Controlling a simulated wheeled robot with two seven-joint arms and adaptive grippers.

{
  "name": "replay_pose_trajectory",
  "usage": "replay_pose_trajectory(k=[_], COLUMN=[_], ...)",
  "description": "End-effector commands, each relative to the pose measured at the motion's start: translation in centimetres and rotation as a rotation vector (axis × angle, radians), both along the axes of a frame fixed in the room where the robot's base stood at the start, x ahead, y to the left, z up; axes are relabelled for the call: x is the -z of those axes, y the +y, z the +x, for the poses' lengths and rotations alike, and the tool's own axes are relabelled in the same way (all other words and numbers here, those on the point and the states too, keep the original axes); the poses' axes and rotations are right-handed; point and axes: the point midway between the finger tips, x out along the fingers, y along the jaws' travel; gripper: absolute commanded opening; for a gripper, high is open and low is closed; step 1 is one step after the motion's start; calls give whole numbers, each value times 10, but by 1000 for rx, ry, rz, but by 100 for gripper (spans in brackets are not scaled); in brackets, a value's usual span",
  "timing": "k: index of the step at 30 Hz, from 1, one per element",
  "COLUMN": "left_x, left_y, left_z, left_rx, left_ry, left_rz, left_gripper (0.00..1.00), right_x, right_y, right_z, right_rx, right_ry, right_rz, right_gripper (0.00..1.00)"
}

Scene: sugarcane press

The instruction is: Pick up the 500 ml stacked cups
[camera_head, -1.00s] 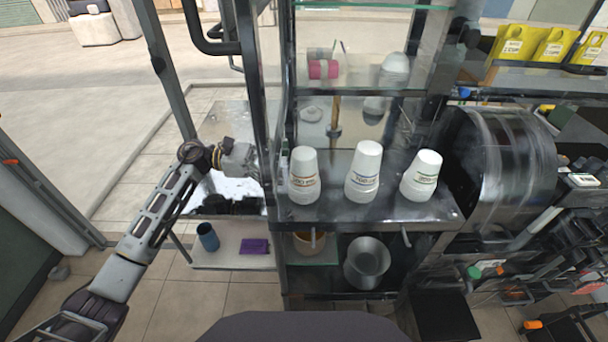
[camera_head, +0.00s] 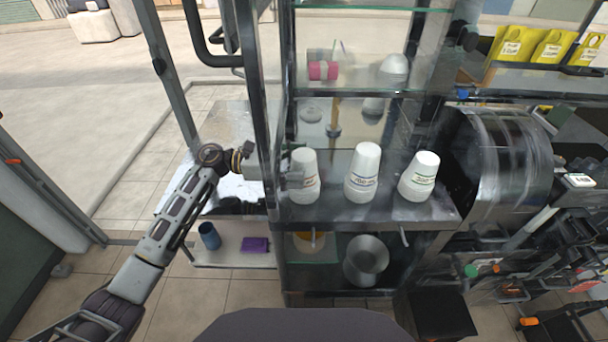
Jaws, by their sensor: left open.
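Three stacks of white cups stand upside down in a row on the metal shelf (camera_head: 390,213). The left stack (camera_head: 305,164) is partly hidden by my left gripper. The middle stack (camera_head: 362,172) has a blue-edged label that seems to read 700 ml. The right stack (camera_head: 419,176) has a green-edged label, too small to read. My left gripper (camera_head: 297,178) is open and empty. Its fingers are right at the left stack's left side, at about mid-height; I cannot tell whether they touch it. My right gripper is not in view.
A dark metal cabinet post (camera_head: 262,100) stands close to my left wrist. A pink roll (camera_head: 323,70) lies on a glass shelf above. A metal pot (camera_head: 367,260) sits below the cups, and a large metal drum (camera_head: 505,160) stands to the right.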

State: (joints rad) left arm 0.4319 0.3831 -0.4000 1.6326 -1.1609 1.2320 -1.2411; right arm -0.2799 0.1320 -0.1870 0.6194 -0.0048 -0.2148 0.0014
Motion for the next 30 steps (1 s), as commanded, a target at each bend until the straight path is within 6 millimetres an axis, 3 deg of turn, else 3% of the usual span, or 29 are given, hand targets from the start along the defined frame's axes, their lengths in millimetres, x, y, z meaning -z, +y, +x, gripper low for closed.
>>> replay_pose_trajectory(k=[6, 20, 30], left_x=[-1, 0, 0], left_y=[-12, -12, -12], left_z=[0, 0, 0], left_rx=[-1, -1, -1], left_ry=[0, 0, 0], left_rz=[-1, 0, 0], left_gripper=[88, 87, 43], right_x=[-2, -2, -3], right_y=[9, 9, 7], right_z=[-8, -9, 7], right_rx=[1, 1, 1], right_ry=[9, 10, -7], right_rz=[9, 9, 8], right_gripper=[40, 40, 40])
